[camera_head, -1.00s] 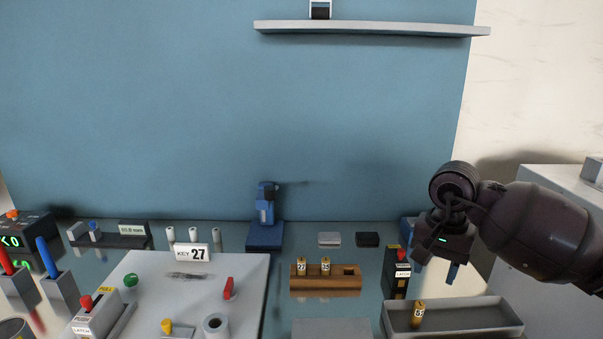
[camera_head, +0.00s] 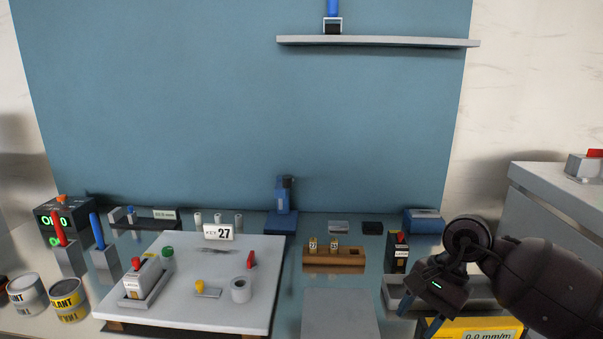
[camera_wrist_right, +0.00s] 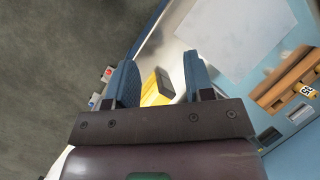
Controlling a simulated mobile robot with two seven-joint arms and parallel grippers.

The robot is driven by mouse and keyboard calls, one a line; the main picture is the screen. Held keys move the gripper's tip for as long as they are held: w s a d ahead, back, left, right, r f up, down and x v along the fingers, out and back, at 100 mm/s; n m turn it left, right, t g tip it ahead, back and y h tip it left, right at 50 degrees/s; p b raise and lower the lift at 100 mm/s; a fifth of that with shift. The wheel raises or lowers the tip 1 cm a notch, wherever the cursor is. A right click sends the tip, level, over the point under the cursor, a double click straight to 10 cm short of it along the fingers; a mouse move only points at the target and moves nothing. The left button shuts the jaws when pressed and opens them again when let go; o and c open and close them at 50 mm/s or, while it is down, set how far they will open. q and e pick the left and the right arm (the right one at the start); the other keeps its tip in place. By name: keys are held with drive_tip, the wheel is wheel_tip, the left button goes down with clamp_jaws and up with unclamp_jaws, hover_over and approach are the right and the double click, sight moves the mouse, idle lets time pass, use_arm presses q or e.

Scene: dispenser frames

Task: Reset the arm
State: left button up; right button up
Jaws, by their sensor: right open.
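My right gripper (camera_head: 420,322) is at the lower right of the head view, dark with blue fingers, pointing down in front of the grey tray (camera_head: 393,285). The right wrist view shows its two blue fingers (camera_wrist_right: 160,65) spread apart with no object held between them. A yellow device with a display (camera_head: 480,329) shows beneath my right arm; it also appears beyond the fingers in the wrist view (camera_wrist_right: 158,88). My arm hides much of the tray. My left gripper is not in view.
A wooden block (camera_head: 334,261) with two numbered brass cylinders stands left of the gripper, near a red-topped dispenser (camera_head: 398,254). A grey cabinet (camera_head: 550,200) stands at right. A shelf (camera_head: 380,41) hangs above.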

drive_tip(key=s+a+f+m+y, duration=0.2)
drive_tip(key=s+a+m+y, duration=0.4)
drive_tip(key=a+m+y, duration=0.45)
drive_tip(key=s+d+f+m+t+h, duration=0.1)
drive_tip(key=d+f+m+t+h, duration=0.4)
drive_tip(key=m+t, duration=0.9)
drive_tip(key=s+d+f+m+t+h, duration=0.1)
drive_tip(key=d+f+m+t+h, duration=0.35)
drive_tip(key=m, duration=1.75)
drive_tip(key=s+d+f+m+g+h, duration=0.3)
drive_tip(key=s+d+f+m, duration=0.1)
drive_tip(key=s+f+m, duration=0.2)
drive_tip(key=s+d+f+m+g+h, duration=0.2)
drive_tip(key=s+d+f+m+g, duration=0.1)
drive_tip(key=s+f+m, duration=0.4)
wheel_tip(320, 180, down, 3)
drive_tip(key=shift+s+d+f+m+h, duration=0.2)
drive_tip(key=shift+d+m+h, duration=0.3)
drive_tip(key=shift+m, duration=0.75)
